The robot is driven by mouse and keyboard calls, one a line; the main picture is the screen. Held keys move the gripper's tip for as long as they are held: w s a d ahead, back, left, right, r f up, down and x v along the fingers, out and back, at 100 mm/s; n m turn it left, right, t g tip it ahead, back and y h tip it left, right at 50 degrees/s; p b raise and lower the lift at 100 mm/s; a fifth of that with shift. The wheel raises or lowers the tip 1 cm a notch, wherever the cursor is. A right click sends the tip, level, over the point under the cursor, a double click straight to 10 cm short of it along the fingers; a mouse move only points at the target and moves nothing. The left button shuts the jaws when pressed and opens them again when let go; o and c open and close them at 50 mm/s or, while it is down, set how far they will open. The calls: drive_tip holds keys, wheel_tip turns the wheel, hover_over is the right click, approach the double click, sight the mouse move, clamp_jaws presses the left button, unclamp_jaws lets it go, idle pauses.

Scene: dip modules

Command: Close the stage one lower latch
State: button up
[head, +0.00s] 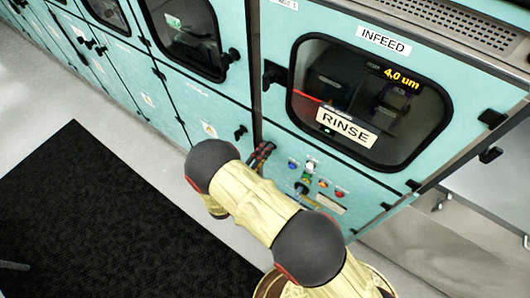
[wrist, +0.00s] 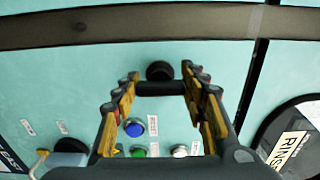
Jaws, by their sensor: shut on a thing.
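My gripper (head: 263,155) reaches down to the left edge of the lower teal panel, below the window marked RINSE. In the wrist view its two yellow-and-black fingers (wrist: 161,84) stand apart, one on each side of a black latch (wrist: 160,70), and are shut on it. The latch's round black end shows between the fingertips, close to the dark gap between cabinets. In the head view the gripper and arm hide this latch, so its turn is hard to tell.
Another black latch (head: 240,132) is on the cabinet to the left, and one (head: 272,74) is by the RINSE window (head: 420,128). A black mat (head: 110,220) lies on the floor.

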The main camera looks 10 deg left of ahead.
drive_tip(key=shift+a, duration=0.1)
drive_tip(key=o, duration=1.2)
drive_tip(key=v, duration=1.2)
